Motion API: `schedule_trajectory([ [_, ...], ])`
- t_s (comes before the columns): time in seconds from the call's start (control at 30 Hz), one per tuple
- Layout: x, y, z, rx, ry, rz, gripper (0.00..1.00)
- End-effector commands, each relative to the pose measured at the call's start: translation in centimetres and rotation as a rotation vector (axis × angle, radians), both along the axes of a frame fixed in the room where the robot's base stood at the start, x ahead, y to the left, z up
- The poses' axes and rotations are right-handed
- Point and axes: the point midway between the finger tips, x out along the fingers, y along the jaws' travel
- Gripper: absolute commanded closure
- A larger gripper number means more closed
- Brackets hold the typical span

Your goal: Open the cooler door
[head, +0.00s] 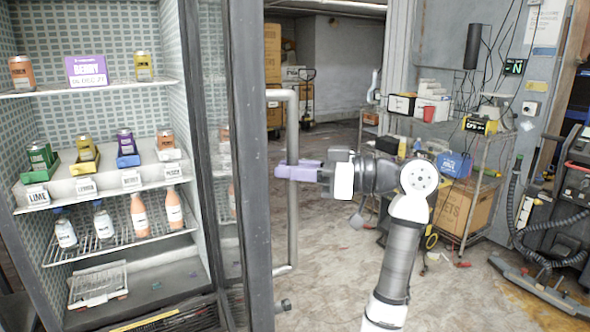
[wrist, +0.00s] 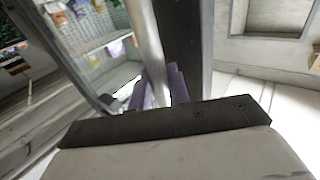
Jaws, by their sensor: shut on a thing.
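The cooler door (head: 250,150) stands open, swung out to the right of the cooler's shelves in the head view, seen nearly edge-on. Its vertical metal handle (head: 292,225) is a long bar on the door's right side. My gripper (head: 290,170) has its purple fingers around the handle a little above its middle. In the wrist view the handle (wrist: 145,40) runs down between the purple fingers (wrist: 160,88), which are shut on it. The exact contact is partly hidden by the gripper body.
The cooler shelves (head: 100,190) hold cans and bottles at left. A wire cart (head: 470,180) with boxes and a floor machine (head: 560,240) stand at right. A pallet jack (head: 306,100) is at the back. The floor between door and cart is mostly clear.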

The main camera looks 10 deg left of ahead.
Motion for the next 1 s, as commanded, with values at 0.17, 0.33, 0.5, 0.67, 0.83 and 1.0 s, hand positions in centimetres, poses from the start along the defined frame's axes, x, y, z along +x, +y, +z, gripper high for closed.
schedule_trajectory([
  [0.17,0.13,0.22,-0.04,0.0,0.003,0.008,1.0],
  [0.33,0.14,0.23,-0.07,-0.001,0.003,0.01,1.0],
  [0.5,0.13,0.23,-0.09,-0.002,0.003,0.01,1.0],
  [0.67,0.13,0.22,-0.1,-0.003,0.002,0.009,0.72],
  [0.83,0.09,0.15,-0.08,-0.002,0.001,0.009,0.63],
  [1.0,0.07,0.06,-0.07,-0.001,0.001,0.009,0.63],
])
